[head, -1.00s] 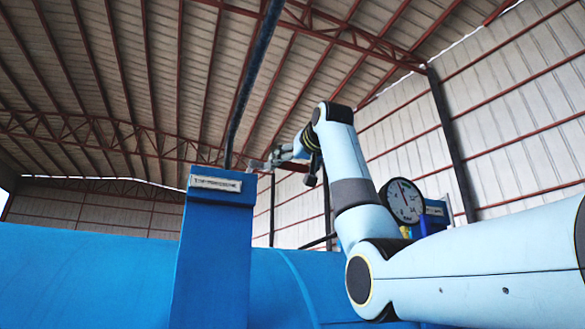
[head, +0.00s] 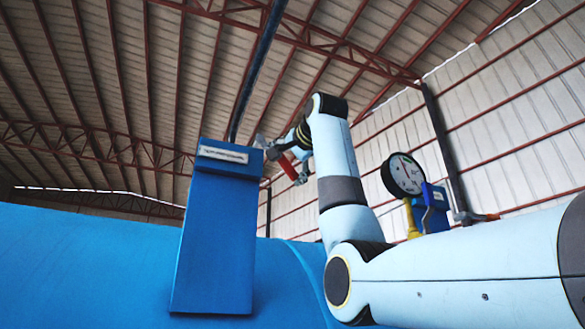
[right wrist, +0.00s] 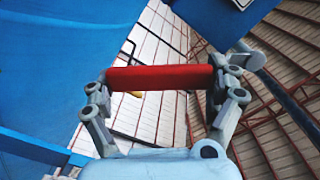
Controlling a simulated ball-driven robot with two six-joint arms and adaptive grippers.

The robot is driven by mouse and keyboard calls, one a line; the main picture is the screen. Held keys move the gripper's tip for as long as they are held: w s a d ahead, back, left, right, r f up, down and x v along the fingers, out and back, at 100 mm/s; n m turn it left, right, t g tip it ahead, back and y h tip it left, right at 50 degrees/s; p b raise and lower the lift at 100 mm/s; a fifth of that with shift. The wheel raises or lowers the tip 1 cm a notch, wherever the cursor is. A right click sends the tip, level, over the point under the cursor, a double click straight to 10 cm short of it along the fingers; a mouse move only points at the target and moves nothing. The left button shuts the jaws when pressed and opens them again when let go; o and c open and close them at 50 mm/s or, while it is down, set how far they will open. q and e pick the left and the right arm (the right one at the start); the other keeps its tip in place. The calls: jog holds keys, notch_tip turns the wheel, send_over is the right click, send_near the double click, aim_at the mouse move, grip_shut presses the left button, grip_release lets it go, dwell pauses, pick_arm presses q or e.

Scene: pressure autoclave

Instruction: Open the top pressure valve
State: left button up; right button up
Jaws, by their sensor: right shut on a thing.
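The red valve handle (right wrist: 160,77) runs as a bar across the right wrist view, between the two fingers of my right gripper (right wrist: 163,82). The fingers are at its two ends, shut on it. In the head view the right gripper (head: 290,160) is beside the upper right of a blue post (head: 215,235), with a small part of the red handle (head: 287,165) showing. A grey metal piece (right wrist: 250,56) beyond the right finger leads toward the blue body. My left gripper is not in view.
The blue post carries a white label plate (head: 222,154), its text too blurred to read surely. A large blue tank (head: 80,260) lies behind it. A round pressure gauge (head: 403,174) on a yellow pipe (head: 411,220) stands right of my right arm. Open air is above.

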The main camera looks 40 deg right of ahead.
jog(key=shift+w+a+f+m+b, duration=0.2)
jog(key=shift+a+f+m+b, duration=0.3)
jog(key=shift+a+f+m, duration=0.35)
jog(key=shift+w+a+f+m+b, duration=0.15)
jog(key=shift+a+f+m+b, duration=0.35)
jog(key=shift+m, duration=0.45)
jog(key=shift+w+a+f+m, duration=0.1)
jog(key=shift+a+m, duration=0.4)
jog(key=shift+m, duration=0.05)
jog(key=shift+w+a+f+m, duration=0.1)
jog(key=shift+a+m, duration=0.35)
jog(key=shift+m, duration=0.1)
jog(key=shift+w+a+m, duration=0.1)
jog(key=shift+a+m, duration=0.7)
jog(key=shift+m, duration=0.2)
jog(key=o, duration=1.4)
